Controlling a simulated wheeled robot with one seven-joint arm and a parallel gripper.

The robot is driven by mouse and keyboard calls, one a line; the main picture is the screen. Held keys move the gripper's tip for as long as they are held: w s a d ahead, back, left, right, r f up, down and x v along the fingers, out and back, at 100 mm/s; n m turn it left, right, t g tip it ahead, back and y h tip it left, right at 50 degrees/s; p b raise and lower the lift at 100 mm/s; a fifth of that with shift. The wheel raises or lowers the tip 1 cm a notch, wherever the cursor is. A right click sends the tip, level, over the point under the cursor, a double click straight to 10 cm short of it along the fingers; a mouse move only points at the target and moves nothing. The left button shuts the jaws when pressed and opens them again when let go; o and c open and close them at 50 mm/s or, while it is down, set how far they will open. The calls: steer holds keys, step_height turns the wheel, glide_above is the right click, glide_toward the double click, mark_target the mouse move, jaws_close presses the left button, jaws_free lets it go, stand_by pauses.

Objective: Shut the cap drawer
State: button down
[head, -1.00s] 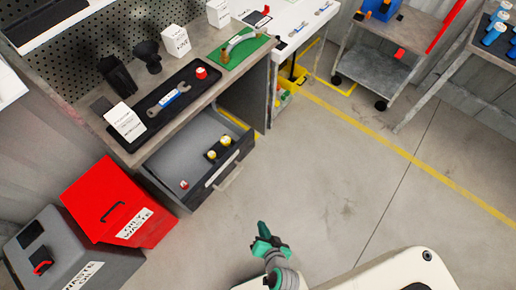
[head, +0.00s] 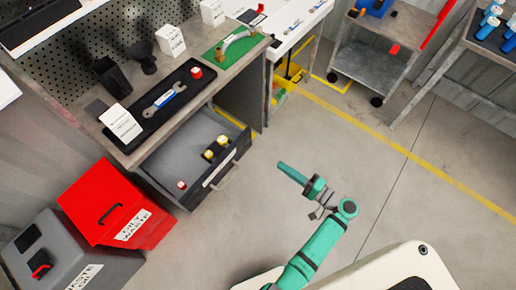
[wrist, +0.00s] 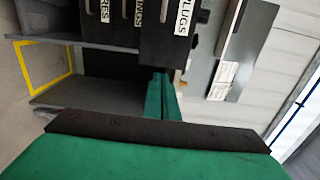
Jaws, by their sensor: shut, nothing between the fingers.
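An open drawer (head: 190,206) sticks out from under the workbench in the head view. Its dark front has a pale handle and a label too small to read. Inside are a small red-and-white piece (head: 182,185) and yellow-topped pieces (head: 222,140) on a dark holder. My gripper (head: 281,166) is shut and empty, over the floor to the right of the drawer front and apart from it. In the wrist view, its green fingers (wrist: 163,97) point toward dark fronts, one labelled PLUGS (wrist: 168,35). I cannot tell whether one belongs to the open drawer.
The workbench (head: 195,108) holds a black tray with a wrench and a green mat. A red oily-waste bin (head: 105,205) stands left of the drawer, with a grey waste bin (head: 65,250) nearer.

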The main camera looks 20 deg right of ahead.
mark_target(248, 142)
steer(key=x, duration=1.4)
steer(key=shift+r, duration=0.1)
